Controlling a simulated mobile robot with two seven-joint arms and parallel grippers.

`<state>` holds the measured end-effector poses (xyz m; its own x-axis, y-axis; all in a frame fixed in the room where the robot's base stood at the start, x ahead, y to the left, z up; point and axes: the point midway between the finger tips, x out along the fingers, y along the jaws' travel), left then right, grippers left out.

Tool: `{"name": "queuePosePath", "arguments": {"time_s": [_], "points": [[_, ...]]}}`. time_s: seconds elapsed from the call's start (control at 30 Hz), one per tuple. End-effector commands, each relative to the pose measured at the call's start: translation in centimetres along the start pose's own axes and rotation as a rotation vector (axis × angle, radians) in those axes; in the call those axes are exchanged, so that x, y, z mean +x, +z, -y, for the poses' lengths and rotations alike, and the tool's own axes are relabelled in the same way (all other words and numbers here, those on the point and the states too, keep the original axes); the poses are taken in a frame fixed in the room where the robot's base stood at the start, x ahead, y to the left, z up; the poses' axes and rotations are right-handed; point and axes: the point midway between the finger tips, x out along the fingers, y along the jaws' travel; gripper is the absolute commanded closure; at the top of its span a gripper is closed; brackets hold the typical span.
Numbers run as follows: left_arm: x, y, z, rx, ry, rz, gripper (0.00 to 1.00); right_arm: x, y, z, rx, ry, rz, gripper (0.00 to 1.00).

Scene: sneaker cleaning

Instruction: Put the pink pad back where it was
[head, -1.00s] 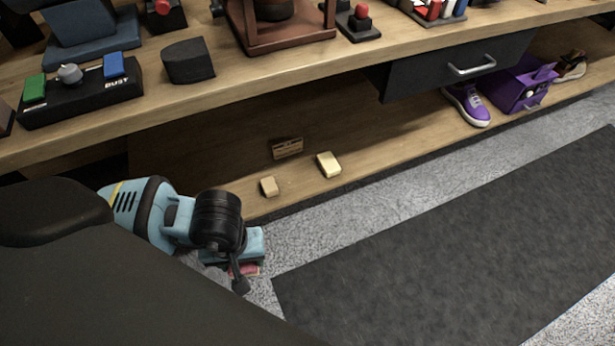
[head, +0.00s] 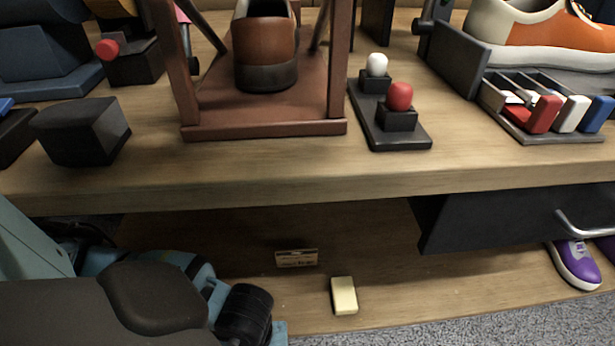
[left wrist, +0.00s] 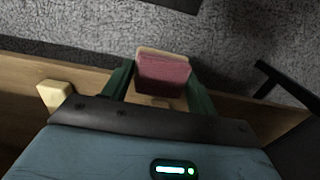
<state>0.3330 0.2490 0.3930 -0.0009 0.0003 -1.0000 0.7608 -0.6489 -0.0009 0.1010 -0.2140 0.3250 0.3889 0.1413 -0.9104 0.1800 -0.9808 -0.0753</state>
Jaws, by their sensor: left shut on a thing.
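The pink pad (left wrist: 162,76), a dark pink block with a tan layer along one edge, shows in the left wrist view between the two green fingers of my left gripper (left wrist: 160,86). The gripper is shut on it. In the head view only part of my left gripper's body shows at the bottom edge, left of the pale yellow pad; the pink pad is hidden there. The yellow pad (head: 343,296) lies on the lower wooden shelf and also shows in the left wrist view (left wrist: 53,95). My right gripper is not in view.
A small label card (head: 297,258) stands on the lower shelf (head: 390,290). The upper bench (head: 330,185) overhangs it, with a dark drawer (head: 490,225) at right. Bare shelf lies between yellow pad and sneaker.

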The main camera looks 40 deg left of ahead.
Motion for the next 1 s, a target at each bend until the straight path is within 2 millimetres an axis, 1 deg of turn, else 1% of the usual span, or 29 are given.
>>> {"name": "queuePosePath", "arguments": {"time_s": [0.07,0.17,0.4,0.6,0.7,0.83,1.0], "points": [[0.0,-0.4,-0.2,-0.001,0.001,-0.001,0.60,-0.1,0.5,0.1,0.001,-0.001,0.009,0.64],[0.3,-1.6,-1.0,-0.002,0.001,-0.003,0.60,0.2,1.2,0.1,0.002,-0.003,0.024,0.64],[0.9,-6.2,-3.9,-0.002,0.001,-0.001,0.60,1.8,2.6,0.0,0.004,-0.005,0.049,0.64],[1.3,-9.9,-6.3,-0.002,0.001,0.000,0.60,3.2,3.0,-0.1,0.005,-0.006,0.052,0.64],[1.4,-11.3,-7.1,-0.001,0.001,0.000,0.60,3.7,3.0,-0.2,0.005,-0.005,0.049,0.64],[1.4,-12.3,-7.7,0.001,0.000,0.000,0.60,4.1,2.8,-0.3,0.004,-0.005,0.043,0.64],[1.3,-12.5,-7.8,0.001,0.000,0.000,0.60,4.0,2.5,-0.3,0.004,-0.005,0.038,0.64]]}}
